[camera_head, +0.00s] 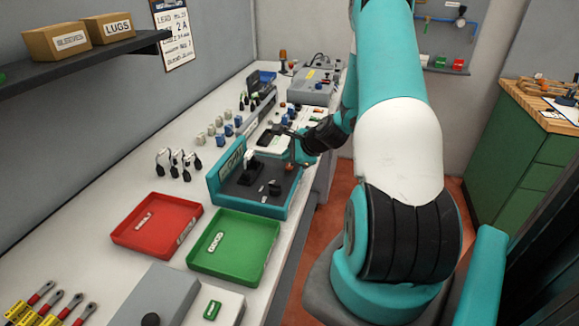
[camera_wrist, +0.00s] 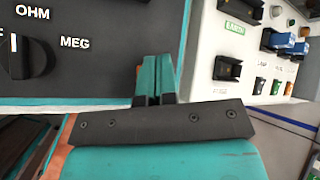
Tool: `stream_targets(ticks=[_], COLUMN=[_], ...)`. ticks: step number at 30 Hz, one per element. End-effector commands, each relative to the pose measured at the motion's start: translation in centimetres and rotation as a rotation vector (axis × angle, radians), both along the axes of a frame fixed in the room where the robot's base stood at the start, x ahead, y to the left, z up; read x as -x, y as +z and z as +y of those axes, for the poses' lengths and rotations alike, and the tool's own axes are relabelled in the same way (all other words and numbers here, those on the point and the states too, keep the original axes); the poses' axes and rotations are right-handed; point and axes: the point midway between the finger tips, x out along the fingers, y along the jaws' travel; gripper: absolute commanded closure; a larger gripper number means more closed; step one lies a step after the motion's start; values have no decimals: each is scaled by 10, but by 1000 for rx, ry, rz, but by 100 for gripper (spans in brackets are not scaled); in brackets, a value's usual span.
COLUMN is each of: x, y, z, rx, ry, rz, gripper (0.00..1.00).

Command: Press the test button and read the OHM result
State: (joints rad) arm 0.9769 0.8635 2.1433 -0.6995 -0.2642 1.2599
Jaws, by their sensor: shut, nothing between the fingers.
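The teal tester (camera_head: 262,207) stands on the bench, with a dark top and a raised back panel (camera_head: 230,165) whose lettering is too small to read. A small red part, possibly the test button (camera_head: 290,168), shows at its right side near my gripper (camera_head: 292,155). In the wrist view, a dark panel (camera_wrist: 100,75) bears the words OHM and MEG and a black selector knob (camera_wrist: 28,58) with a white mark. My gripper (camera_wrist: 155,75) is shut and empty in front of that panel's right edge. Contact cannot be told. No result reading is legible.
A red tray (camera_head: 157,224) and a green tray (camera_head: 236,246) lie in front of the tester. Several plugs (camera_head: 178,160) stand to its left. A white panel with sockets (camera_wrist: 228,68) is at the right in the wrist view. A shelf (camera_head: 90,55) overhangs the left.

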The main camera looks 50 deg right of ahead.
Motion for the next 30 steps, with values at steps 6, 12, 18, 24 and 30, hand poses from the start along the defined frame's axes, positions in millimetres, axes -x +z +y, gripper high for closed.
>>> stream_targets(ticks=[6,12,18,24,30], x=[0,0,0,0,0], y=[-2,-2,-4,-7,-9], z=[0,0,0,0,0], rx=[0,0,0,0,0], ry=[0,0,0,0,0], rz=[0,0,0,0,0], gripper=[100,100,100,100,100])
